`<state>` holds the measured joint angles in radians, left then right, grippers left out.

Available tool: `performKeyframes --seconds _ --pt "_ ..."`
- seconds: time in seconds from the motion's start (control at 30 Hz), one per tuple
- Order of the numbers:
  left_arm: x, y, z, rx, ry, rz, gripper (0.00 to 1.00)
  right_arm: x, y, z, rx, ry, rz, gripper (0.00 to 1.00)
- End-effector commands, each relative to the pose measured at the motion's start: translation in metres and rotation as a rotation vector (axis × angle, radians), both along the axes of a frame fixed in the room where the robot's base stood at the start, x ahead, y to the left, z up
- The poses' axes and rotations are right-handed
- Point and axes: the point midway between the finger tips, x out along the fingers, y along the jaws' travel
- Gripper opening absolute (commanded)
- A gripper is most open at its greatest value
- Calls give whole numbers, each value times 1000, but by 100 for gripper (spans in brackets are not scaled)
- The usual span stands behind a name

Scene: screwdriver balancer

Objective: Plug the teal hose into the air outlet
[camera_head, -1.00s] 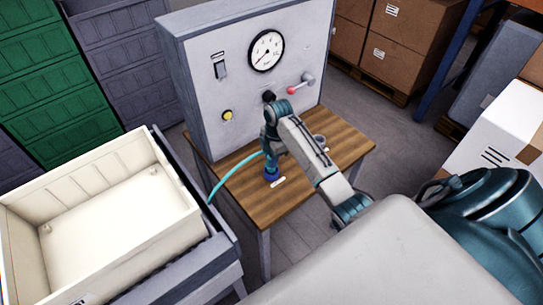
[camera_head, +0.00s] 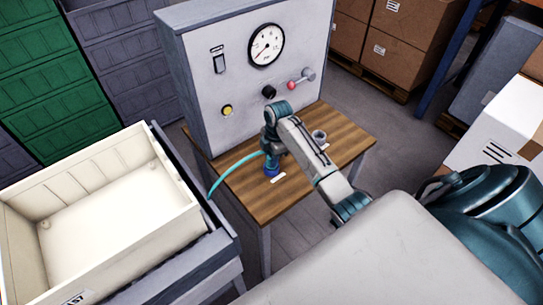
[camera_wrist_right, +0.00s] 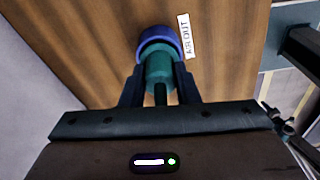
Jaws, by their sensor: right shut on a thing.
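My right gripper (camera_head: 269,153) is over the wooden table in front of the grey panel. In the right wrist view, its fingers (camera_wrist_right: 160,92) are shut on the teal hose's end fitting (camera_wrist_right: 159,70). The teal hose (camera_head: 232,169) curves away to the left in the head view. The air outlet (camera_wrist_right: 157,34), a blue ring beside a white "AIR OUT" label (camera_wrist_right: 186,36), is right at the fitting's tip; its blue also shows below the gripper in the head view (camera_head: 271,171). I cannot tell how deep the fitting sits. My left gripper is not in view.
The grey panel (camera_head: 207,100) with gauge (camera_head: 266,46), switch, knobs and red-tipped lever stands at the table's back. A small grey cup (camera_head: 319,137) is on the wooden table (camera_head: 345,140). A cream crate (camera_head: 100,218) stands to the left. The table's front is bare.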

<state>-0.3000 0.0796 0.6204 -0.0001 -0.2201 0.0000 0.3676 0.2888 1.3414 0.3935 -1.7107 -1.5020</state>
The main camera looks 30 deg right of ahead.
Motion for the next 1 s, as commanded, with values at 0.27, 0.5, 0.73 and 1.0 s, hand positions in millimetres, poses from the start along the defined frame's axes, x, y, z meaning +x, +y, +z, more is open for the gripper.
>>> performKeyframes --seconds 0.27,0.5,0.73,1.0 --pt "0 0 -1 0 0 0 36 0 0 -3 0 0 0 4" --pt "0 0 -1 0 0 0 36 0 0 -3 0 0 0 54" --pt "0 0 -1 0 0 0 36 0 0 -2 0 0 0 54" --pt "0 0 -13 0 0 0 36 1 -5 27 -3 -6 1 54"
